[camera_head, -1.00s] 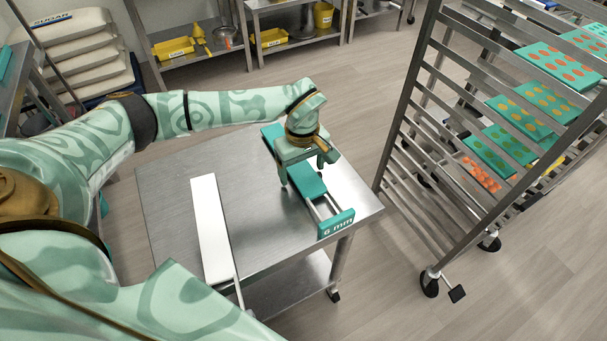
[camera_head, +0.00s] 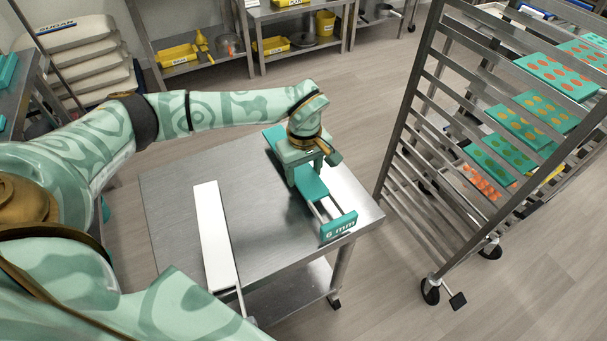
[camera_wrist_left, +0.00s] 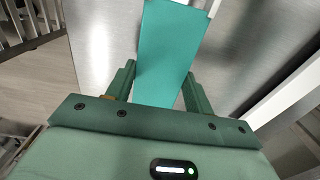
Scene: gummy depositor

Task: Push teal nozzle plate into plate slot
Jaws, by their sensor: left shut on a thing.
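The teal nozzle plate (camera_head: 311,187) lies flat on the steel table, with its "6 mm" label on the end block (camera_head: 338,226) nearest me. Two pale rods join this block to the plate's long teal body. My left gripper (camera_head: 305,173) is over the middle of the plate, pointing down and shut on it. In the left wrist view the teal plate (camera_wrist_left: 168,50) runs between the two fingers, one on each side. The fingertips are partly hidden in the head view. My right gripper is not in view. I cannot make out the plate slot.
A long white bar (camera_head: 214,235) lies on the steel table (camera_head: 172,205), left of the teal plate. A wheeled rack (camera_head: 415,130) with teal trays stands close to the table's right side. Shelves with yellow bins (camera_head: 178,52) are at the back. The table's far-left part is clear.

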